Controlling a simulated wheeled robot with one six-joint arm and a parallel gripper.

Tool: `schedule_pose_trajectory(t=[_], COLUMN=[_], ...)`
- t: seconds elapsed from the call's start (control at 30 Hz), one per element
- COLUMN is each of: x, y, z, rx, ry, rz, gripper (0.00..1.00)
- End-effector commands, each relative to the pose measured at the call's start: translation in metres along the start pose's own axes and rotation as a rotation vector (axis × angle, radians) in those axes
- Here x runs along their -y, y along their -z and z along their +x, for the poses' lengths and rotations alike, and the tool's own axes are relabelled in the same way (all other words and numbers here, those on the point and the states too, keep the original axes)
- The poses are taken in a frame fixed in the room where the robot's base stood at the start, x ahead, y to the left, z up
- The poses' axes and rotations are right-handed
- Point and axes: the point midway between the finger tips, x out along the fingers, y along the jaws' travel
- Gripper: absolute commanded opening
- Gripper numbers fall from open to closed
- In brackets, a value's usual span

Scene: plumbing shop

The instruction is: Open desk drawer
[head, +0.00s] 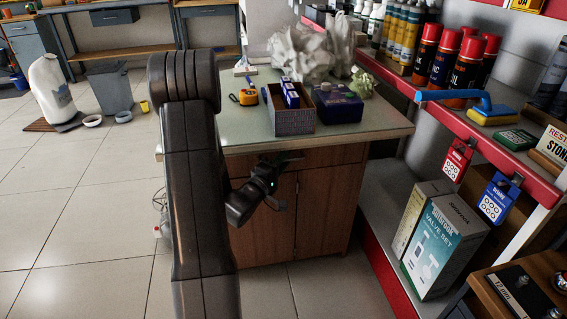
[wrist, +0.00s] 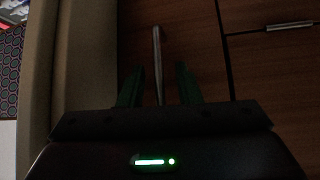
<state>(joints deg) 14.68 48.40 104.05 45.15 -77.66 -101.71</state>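The wooden desk (head: 330,205) stands in the middle of the head view, with a drawer front (head: 335,160) under its pale green top and two doors below. My gripper (head: 286,181) is in front of the desk, near the drawer front. In the wrist view the drawer front (wrist: 200,45) is turned sideways and carries a metal bar handle (wrist: 157,55). My gripper (wrist: 158,85) is open there, its fingers on either side of the handle, with gaps visible. The drawer looks shut. In the head view the drawer handle is hidden behind my arm and gripper.
A patterned box (head: 292,122), a dark blue box (head: 337,106) and a tape measure (head: 243,97) lie on the desk. A red-edged shelf (head: 480,135) runs along the right, with a valve set box (head: 443,245) below.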

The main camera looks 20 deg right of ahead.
Motion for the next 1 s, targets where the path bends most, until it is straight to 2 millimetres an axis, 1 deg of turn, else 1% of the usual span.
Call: schedule_pose_trajectory(t=[0.1, 0.33, 0.4, 0.5, 1.0], x=[-0.0001, -0.0003, -0.0003, -0.0003, 0.0], y=[-0.0001, 0.0001, 0.0001, 0.0001, -0.0002], z=[0.0041, 0.0043, 0.0043, 0.0042, 0.0038], rx=[0.0, 0.0, 0.0, 0.0, 0.0], ry=[0.0, 0.001, 0.001, 0.0, 0.001], rz=[0.0, 0.0, 0.0, 0.0, 0.0], gripper=[0.3, 0.3, 0.17, 0.0, 0.0])
